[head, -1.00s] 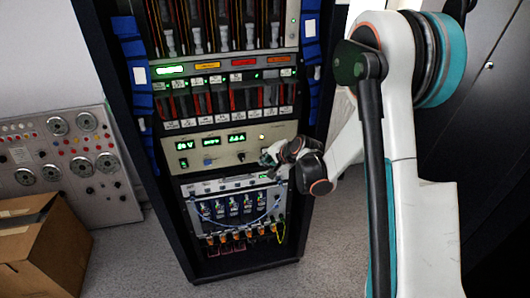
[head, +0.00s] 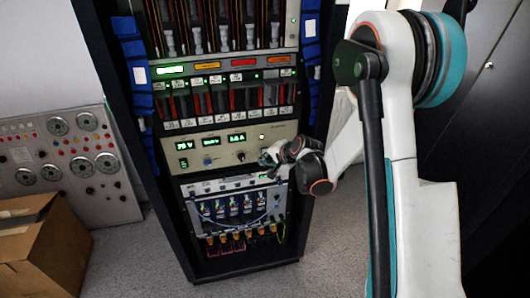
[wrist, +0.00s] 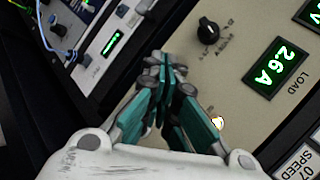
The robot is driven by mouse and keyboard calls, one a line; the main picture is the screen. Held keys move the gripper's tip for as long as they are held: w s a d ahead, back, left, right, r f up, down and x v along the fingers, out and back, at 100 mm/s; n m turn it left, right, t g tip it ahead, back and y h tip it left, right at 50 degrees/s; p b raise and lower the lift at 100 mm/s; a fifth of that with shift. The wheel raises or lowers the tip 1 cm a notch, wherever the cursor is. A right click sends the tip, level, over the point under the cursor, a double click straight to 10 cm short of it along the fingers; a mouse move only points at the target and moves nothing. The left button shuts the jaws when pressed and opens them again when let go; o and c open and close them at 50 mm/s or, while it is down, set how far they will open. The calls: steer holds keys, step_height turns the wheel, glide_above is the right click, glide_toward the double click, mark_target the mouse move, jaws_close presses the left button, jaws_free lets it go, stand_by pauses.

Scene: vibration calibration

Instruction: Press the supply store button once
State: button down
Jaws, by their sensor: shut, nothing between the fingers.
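The beige supply panel (head: 222,157) sits in the middle of the rack, with green displays (head: 237,140) along its top. Its load display reads 2.6 A in the wrist view (wrist: 274,68). A black knob (wrist: 208,30) and a small glowing yellow-white light or button (wrist: 217,121) show on the same panel. My gripper (head: 268,159) is at the panel's right end, fingers together and empty. In the wrist view its teal fingers (wrist: 163,60) cover part of the panel between the knob and the light. No store button can be clearly made out; contact cannot be told.
Below is a grey module panel (head: 237,207) with blue cables. Rows of labelled switches (head: 225,105) lie above. A cardboard box (head: 45,250) and a gauge panel (head: 65,165) stand at the left. Open floor lies in front of the rack.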

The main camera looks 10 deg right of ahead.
steer(key=shift+w, duration=0.4)
steer(key=shift+w, duration=0.4)
stand_by(0.8)
stand_by(0.3)
steer(key=shift+s, duration=0.8)
steer(key=shift+s, duration=0.15)
steer(key=s, duration=0.4)
steer(key=shift+s, duration=0.35)
stand_by(0.4)
